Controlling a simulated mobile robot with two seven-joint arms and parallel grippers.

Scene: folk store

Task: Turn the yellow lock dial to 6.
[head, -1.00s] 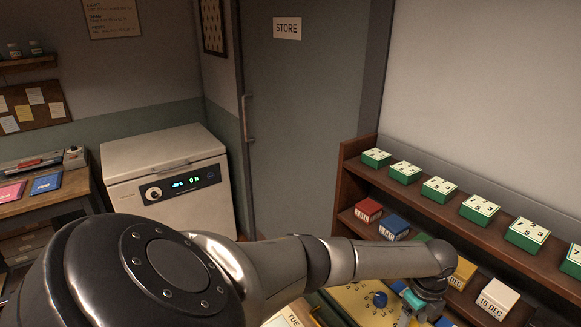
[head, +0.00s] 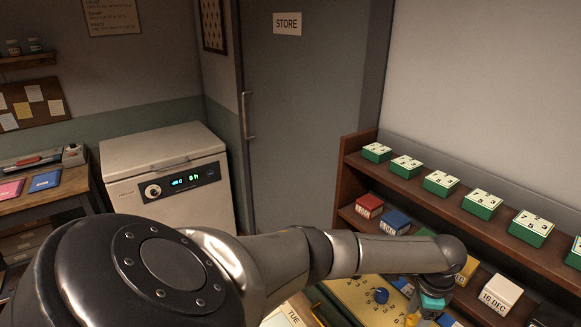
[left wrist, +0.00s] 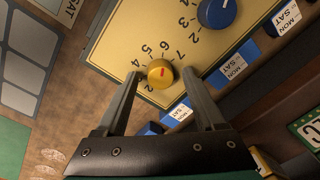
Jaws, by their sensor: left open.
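The yellow lock dial (left wrist: 161,73) is a round knob with a red mark on its face, in the left wrist view. It sits on a cream-yellow panel (left wrist: 118,32) with black numbers printed around it; 4, 5, 6 and 7 show on its far side. I cannot tell exactly which number the mark points at. My left gripper (left wrist: 162,78) is open, with one finger on each side of the dial; whether either touches it is unclear. In the head view my left gripper (head: 432,303) is partly hidden at the panel's right. My right gripper is not in view.
Blue and white day blocks (left wrist: 232,67) lie along the panel's edge. A wooden shelf (head: 349,172) with green number boxes (head: 441,184) and date blocks (head: 500,294) stands behind.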

